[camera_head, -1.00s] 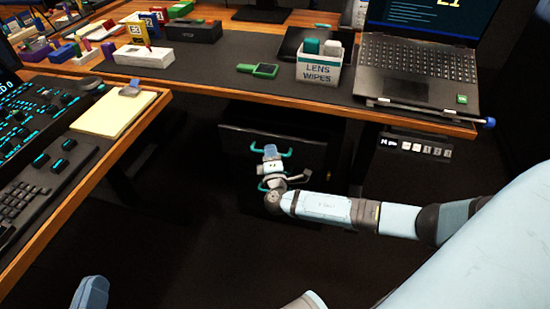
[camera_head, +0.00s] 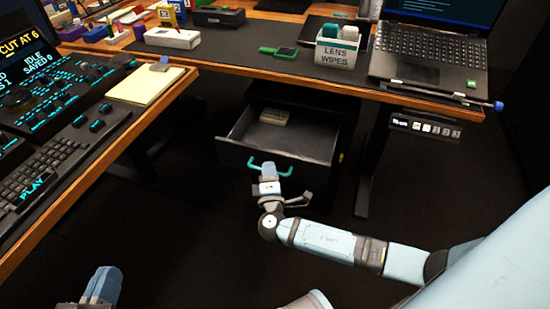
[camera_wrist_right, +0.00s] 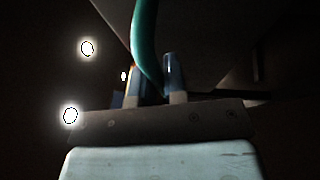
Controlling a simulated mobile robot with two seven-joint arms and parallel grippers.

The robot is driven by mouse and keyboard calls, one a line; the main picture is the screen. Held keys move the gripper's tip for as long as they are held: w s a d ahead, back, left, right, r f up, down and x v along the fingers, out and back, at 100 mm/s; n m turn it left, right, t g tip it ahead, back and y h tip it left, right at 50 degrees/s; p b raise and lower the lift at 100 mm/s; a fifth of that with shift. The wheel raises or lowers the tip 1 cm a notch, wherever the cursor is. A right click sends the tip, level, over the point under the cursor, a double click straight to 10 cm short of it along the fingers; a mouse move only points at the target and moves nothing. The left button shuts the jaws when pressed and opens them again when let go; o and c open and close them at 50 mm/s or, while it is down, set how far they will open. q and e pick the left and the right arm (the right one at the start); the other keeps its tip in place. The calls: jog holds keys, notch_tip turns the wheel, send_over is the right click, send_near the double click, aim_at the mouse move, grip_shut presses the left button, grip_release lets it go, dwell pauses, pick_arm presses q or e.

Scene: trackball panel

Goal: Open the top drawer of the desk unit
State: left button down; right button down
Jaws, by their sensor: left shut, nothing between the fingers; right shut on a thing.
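The top drawer (camera_head: 292,150) of the dark desk unit (camera_head: 335,104) is pulled out under the desk, and its inside shows. Its front bears a teal handle (camera_head: 284,170). My right gripper (camera_head: 268,170) is at this handle and shut on it. In the right wrist view the teal handle (camera_wrist_right: 145,40) runs between the fingers of my right gripper (camera_wrist_right: 153,78). My left gripper (camera_head: 102,288) shows at the bottom left edge, away from the drawer and shut, with nothing in it.
A small pale box (camera_head: 273,116) lies in the drawer. The desk (camera_head: 270,72) above holds a lens wipes box (camera_head: 336,52), a green-cased device (camera_head: 279,51) and a laptop (camera_head: 425,58). A notepad (camera_head: 146,85) lies on the left desk. The floor before the drawer is clear.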

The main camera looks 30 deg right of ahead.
jog(key=shift+s+a, duration=1.25)
jog(key=shift+a, duration=0.25)
jog(key=c, duration=1.5)
grip_release()
jog(key=shift+o, duration=0.2)
pick_arm(q)
jog(key=shift+s+f, duration=0.1)
pick_arm(e)
jog(key=shift+f, duration=0.1)
